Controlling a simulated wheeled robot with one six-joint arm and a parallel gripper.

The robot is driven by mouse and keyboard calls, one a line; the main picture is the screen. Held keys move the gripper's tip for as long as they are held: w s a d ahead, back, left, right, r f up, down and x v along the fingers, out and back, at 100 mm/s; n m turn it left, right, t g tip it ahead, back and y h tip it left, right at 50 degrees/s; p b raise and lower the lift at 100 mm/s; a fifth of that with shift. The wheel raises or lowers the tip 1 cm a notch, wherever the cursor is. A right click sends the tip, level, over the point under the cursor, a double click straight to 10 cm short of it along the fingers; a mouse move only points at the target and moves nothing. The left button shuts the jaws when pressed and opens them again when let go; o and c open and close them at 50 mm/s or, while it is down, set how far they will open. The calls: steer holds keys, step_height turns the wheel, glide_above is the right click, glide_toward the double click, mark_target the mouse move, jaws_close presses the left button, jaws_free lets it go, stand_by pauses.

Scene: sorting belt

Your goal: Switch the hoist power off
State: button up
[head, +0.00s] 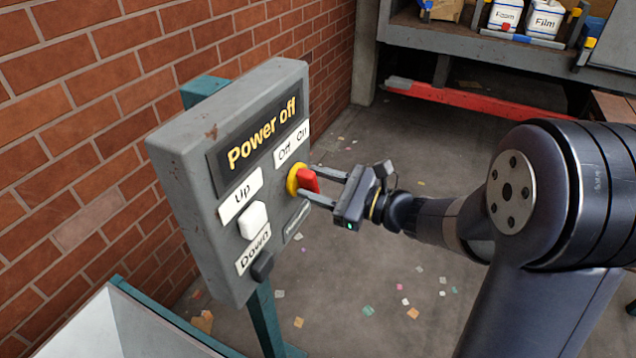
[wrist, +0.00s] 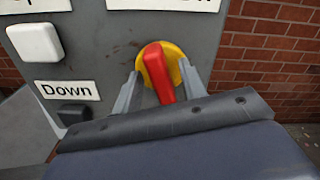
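The hoist control box (head: 185,165) is a grey panel on a teal post, with a dark sign that reads "Power off" in yellow. Its power switch (head: 308,181) is a red handle on a yellow round base, below the "Off" and "On" labels. In the wrist view the red handle (wrist: 158,72) is tilted slightly, its top leaning left. My gripper (head: 311,182) has its two fingers on either side of the red handle. In the wrist view the fingers (wrist: 160,90) stand apart, with a visible gap on each side of the handle.
A white "Up" button (head: 253,219) and a black "Down" button (head: 262,266) sit left of the switch. A brick wall (head: 90,100) is behind the box. A pale bin (head: 118,325) stands at the lower left. The floor is open, with scattered scraps.

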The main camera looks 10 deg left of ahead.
jaws_close()
steer(key=n+b, duration=0.1)
steer(key=b, duration=0.2)
steer(key=shift+f, duration=0.3)
steer(key=n+b, duration=0.2)
steer(key=b, duration=0.1)
steer(key=shift+s, duration=0.1)
steer(key=shift+r+n+b, duration=0.2)
steer(key=shift+n+b, duration=0.6)
steer(key=shift+b, duration=0.2)
jaws_free()
steer(key=shift+d, duration=0.1)
steer(key=b+v, duration=0.1)
steer(key=v, duration=0.9)
steer(key=shift+s+d, duration=0.2)
steer(key=shift+d, duration=0.05)
